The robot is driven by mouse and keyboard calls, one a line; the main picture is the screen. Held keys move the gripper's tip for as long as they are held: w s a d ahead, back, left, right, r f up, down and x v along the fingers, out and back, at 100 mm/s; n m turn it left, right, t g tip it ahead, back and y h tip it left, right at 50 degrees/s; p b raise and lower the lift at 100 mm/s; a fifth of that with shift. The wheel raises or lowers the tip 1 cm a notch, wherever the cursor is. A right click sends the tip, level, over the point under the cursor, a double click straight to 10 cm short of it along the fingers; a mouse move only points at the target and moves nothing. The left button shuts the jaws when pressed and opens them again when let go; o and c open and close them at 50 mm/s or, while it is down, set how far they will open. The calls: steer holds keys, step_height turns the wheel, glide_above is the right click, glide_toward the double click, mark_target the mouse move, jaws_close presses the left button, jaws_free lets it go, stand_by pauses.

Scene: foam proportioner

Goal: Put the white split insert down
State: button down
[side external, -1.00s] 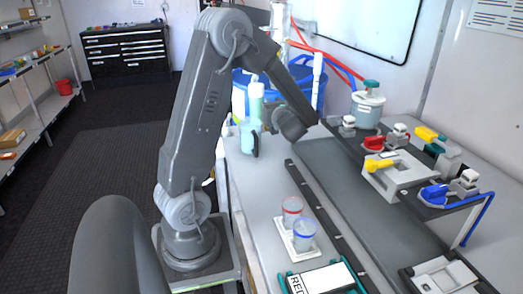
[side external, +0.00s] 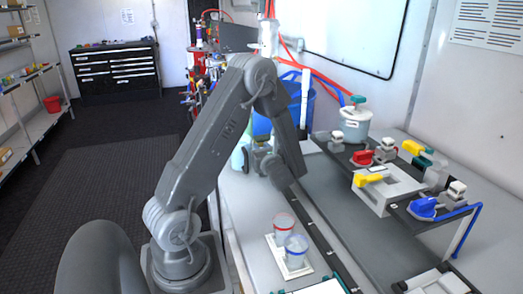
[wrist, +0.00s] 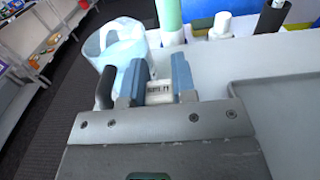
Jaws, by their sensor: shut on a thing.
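The white split insert (wrist: 159,92) is between the two blue-grey fingers of my gripper (wrist: 160,84) in the wrist view. Only its pale face with small dark print shows. My gripper is shut on it. In the side view my gripper (side external: 258,153) is low over the back part of the grey bench, partly hidden by my wrist. The insert cannot be made out there. I cannot tell whether it touches the bench.
A green bottle (wrist: 170,14) and white bottle (wrist: 221,23) stand behind. Two clear cups (side external: 296,251) stand nearer on the bench. A valve rack (side external: 385,190) is at right.

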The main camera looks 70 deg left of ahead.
steer(key=c, duration=1.4)
jaws_free()
steer(key=shift+f, duration=0.15)
steer(key=o, duration=0.5)
